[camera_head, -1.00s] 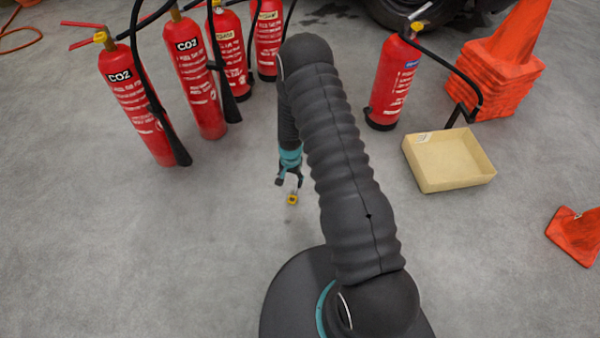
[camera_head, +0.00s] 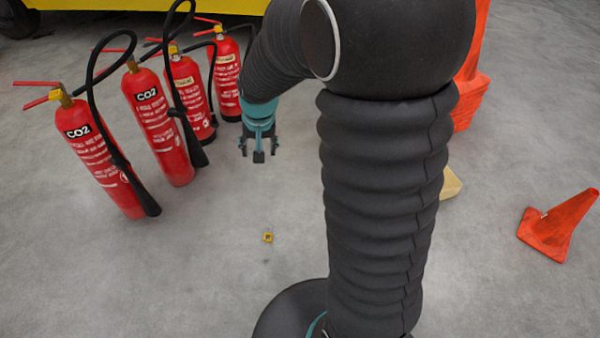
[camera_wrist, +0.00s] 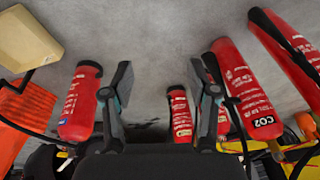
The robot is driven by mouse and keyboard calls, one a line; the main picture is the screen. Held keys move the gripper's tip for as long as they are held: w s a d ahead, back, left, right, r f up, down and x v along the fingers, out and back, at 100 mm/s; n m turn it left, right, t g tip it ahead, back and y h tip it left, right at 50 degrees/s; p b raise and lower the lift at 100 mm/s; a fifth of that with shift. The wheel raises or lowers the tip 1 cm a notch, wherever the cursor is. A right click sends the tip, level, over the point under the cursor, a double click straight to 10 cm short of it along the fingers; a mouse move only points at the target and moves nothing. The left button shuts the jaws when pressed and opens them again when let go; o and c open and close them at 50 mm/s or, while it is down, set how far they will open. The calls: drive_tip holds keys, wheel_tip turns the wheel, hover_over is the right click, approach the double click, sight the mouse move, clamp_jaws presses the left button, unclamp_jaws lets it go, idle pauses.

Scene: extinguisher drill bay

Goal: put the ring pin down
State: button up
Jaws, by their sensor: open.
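The ring pin (camera_head: 267,237), small with a yellow part, lies on the grey concrete floor in the head view, in front of the extinguishers. My gripper (camera_head: 259,155) is open and empty, above and beyond the pin, apart from it. In the wrist view my gripper (camera_wrist: 163,85) shows its two fingers spread wide with nothing between them. The pin does not show in the wrist view.
Several red extinguishers (camera_head: 158,122) stand at the left, close to my gripper. An orange cone (camera_head: 556,225) is at the right. A cardboard tray (camera_head: 451,184) is mostly hidden behind my arm; it also shows in the wrist view (camera_wrist: 25,38). The floor around the pin is clear.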

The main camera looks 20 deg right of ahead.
drive_tip(key=s+r+n+t, duration=0.1)
drive_tip(key=s+r, duration=0.6)
drive_tip(key=s, duration=0.4)
drive_tip(key=s+r+n+t, duration=0.1)
drive_tip(key=s+r+n, duration=0.1)
drive_tip(key=s+r, duration=0.5)
drive_tip(key=s+d, duration=0.1)
drive_tip(key=s, duration=0.4)
drive_tip(key=shift+t, duration=0.4)
